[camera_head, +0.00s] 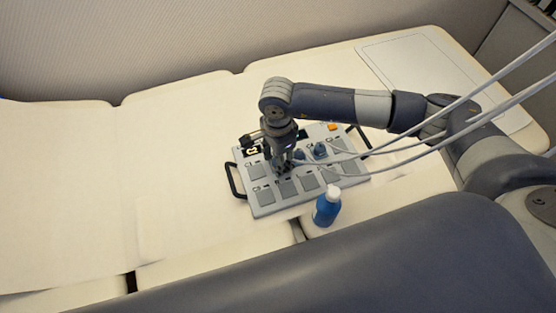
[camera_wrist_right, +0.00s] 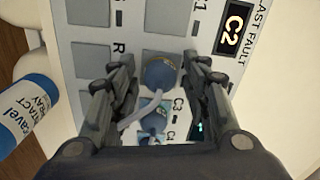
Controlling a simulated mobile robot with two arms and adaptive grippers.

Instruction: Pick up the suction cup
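A suction cup, a round dark-blue bulb with a grey lead, lies on the grey panel (camera_head: 265,208). The bulb (camera_wrist_right: 160,73) sits between the spread fingers of my right gripper (camera_wrist_right: 160,92), with a gap on each side. A second blue bulb (camera_wrist_right: 152,121) lies nearer the palm, partly hidden. In the head view my right gripper (camera_head: 285,168) points down over the panel's middle, with blue bulbs just right of it, one at the fingers (camera_head: 299,154) and one further right (camera_head: 320,150). My left gripper is not in view.
A blue bottle with a white cap (camera_head: 327,207) stands at the panel's front edge; it also shows in the wrist view (camera_wrist_right: 22,115). The panel has black side handles (camera_head: 235,180). Grey cables run rightward. The cream surface (camera_head: 180,150) to the left is clear.

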